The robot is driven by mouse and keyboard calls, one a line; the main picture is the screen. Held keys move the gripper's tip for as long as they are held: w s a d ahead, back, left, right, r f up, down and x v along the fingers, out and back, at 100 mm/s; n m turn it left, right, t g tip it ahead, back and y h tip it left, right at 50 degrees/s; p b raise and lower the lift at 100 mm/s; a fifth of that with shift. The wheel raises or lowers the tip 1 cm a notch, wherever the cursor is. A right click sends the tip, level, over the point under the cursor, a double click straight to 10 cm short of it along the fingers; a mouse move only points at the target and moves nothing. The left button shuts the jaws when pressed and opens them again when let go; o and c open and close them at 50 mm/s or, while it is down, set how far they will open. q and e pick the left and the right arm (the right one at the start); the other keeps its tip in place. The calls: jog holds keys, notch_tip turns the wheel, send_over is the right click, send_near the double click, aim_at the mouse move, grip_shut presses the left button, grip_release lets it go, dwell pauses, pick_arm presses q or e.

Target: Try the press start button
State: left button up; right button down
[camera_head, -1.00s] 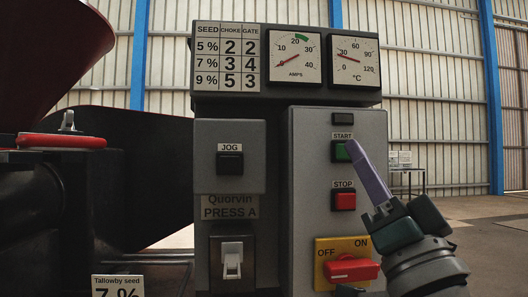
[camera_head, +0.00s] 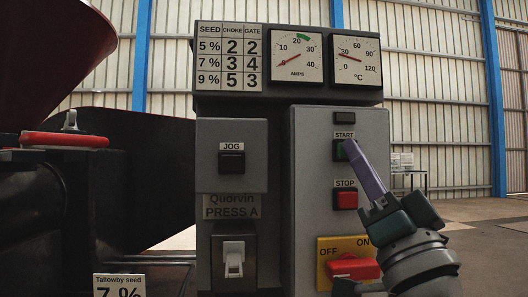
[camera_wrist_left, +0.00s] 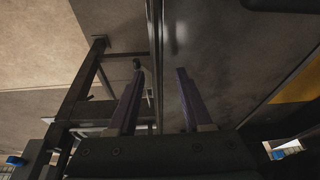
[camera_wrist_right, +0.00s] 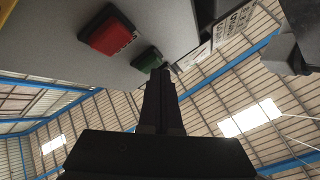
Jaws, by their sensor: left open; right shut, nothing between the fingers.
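The green START button (camera_head: 339,152) is on the right-hand grey panel (camera_head: 308,200) of the press, under its START label. My right gripper (camera_head: 348,145) is shut and empty, with its purple fingertips over the right part of the button. In the right wrist view the fingertips (camera_wrist_right: 160,70) are at the edge of the green button (camera_wrist_right: 147,60). I cannot tell whether they touch or press it. My left gripper (camera_wrist_left: 157,82) shows only in the left wrist view, with its two fingers apart and nothing between them.
The red STOP button (camera_head: 346,200) is just below START. A red OFF/ON switch (camera_head: 352,269) on a yellow plate is lower. A black JOG button (camera_head: 231,161) is to the left. The amps gauge (camera_head: 297,54) needle is near zero. Open floor lies to the right.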

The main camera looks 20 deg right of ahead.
pick_arm(q)
jog(key=shift+a+f, duration=0.1)
jog(key=shift+f, duration=0.05)
pick_arm(e)
jog(key=shift+w, duration=0.25)
jog(key=shift+s, duration=0.15)
pick_arm(q)
jog(key=shift+r+p, duration=0.45)
jog(key=shift+r, duration=0.1)
pick_arm(e)
jog(key=shift+s+a, duration=0.15)
jog(key=shift+s, duration=0.55)
pick_arm(q)
jog(key=shift+r+p, duration=0.4)
jog(key=shift+r, duration=0.05)
jog(key=shift+r+p, duration=0.6)
jog(key=shift+p, duration=0.05)
jog(key=shift+r, duration=0.15)
pick_arm(e)
jog(key=shift+s+a, duration=0.2)
jog(key=shift+s, duration=0.6)
jog(key=shift+s+a, duration=0.2)
jog(key=shift+s, duration=0.65)
jog(key=shift+s+a, duration=0.2)
jog(key=shift+s, duration=0.6)
